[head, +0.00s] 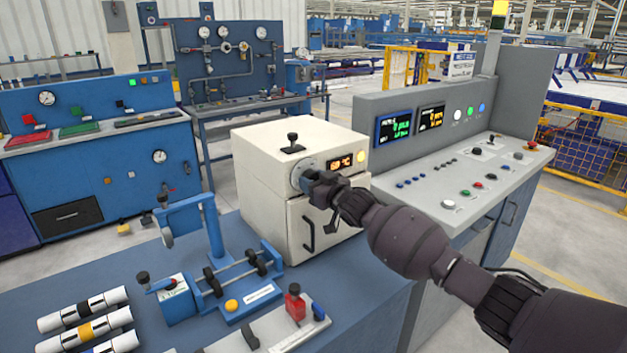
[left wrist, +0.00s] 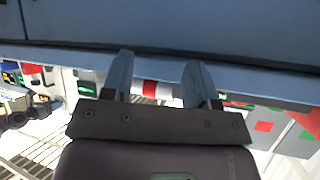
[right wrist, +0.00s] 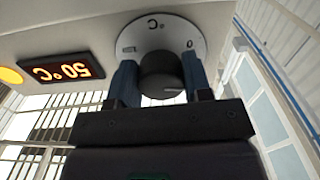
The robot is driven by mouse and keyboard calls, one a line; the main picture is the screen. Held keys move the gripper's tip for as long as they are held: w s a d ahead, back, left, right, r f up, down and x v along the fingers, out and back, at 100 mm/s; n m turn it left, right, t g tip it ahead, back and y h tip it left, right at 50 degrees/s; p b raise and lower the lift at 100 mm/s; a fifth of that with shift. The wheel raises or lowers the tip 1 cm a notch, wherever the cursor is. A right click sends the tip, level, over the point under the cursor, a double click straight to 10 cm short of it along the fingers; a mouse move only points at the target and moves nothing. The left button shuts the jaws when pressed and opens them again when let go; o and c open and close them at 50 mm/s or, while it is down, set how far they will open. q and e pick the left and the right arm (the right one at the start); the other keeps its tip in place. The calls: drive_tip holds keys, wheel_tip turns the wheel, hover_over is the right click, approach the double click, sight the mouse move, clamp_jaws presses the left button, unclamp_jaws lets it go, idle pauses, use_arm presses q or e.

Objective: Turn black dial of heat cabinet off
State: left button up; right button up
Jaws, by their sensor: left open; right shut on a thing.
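The white heat cabinet (head: 265,165) stands on the blue bench, with an orange temperature display (head: 340,164) on its front. In the right wrist view the black dial (right wrist: 160,72) sits on a round white plate (right wrist: 165,35) marked "°C" and "0". My right gripper (right wrist: 160,78) is shut on the dial, one finger on each side. In the head view my right gripper (head: 312,182) covers the dial at the cabinet front. My left gripper (left wrist: 160,75) is open and empty in the left wrist view, and out of the head view.
A grey control console (head: 460,180) stands right of the cabinet. A blue clamp fixture (head: 215,285) and several striped pipes (head: 85,305) lie on the bench in front. A black lever (head: 292,141) stands on the cabinet top, and its door handle (head: 308,233) is below the dial.

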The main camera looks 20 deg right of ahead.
drive_tip(key=n+p, duration=0.1)
drive_tip(key=n, duration=0.3)
drive_tip(key=shift+d+n, duration=0.1)
drive_tip(key=shift+n, duration=0.2)
drive_tip(key=shift+d+n, duration=0.1)
drive_tip(key=shift+n, duration=1.8)
drive_tip(key=o, duration=0.9)
drive_tip(key=shift+p+v, duration=0.55)
drive_tip(key=shift+v, duration=4.85)
drive_tip(key=shift+r, duration=0.1)
